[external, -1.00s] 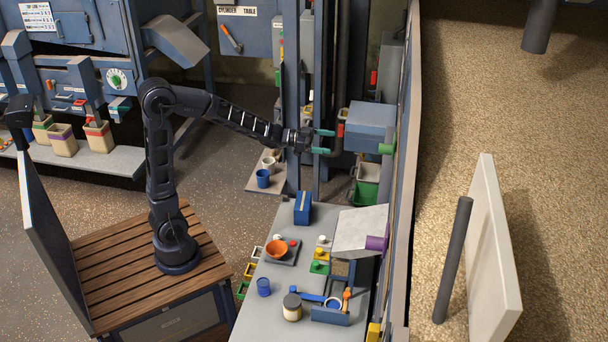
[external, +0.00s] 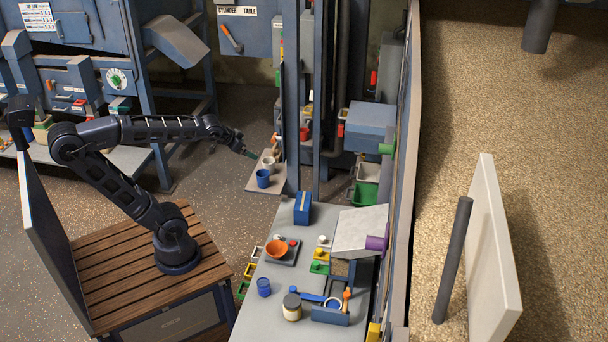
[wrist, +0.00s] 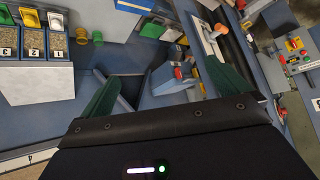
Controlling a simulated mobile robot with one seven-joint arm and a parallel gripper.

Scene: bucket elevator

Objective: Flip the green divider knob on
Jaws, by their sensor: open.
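Several green parts show, and I cannot tell for certain which is the divider knob. A green round stub (external: 386,149) sticks out beside the blue box (external: 371,124) at the right. A green dial (external: 115,79) is on the machine at the left. My gripper (external: 251,154) is well away from all three, above the left side of a small shelf. In the wrist view my gripper (wrist: 163,72) has its two green fingers spread apart with nothing between them.
The small shelf (external: 254,187) holds a white cup (external: 268,163) and a blue cup (external: 263,178). Blue posts stand right of my gripper. Open floor lies between bench and left machine.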

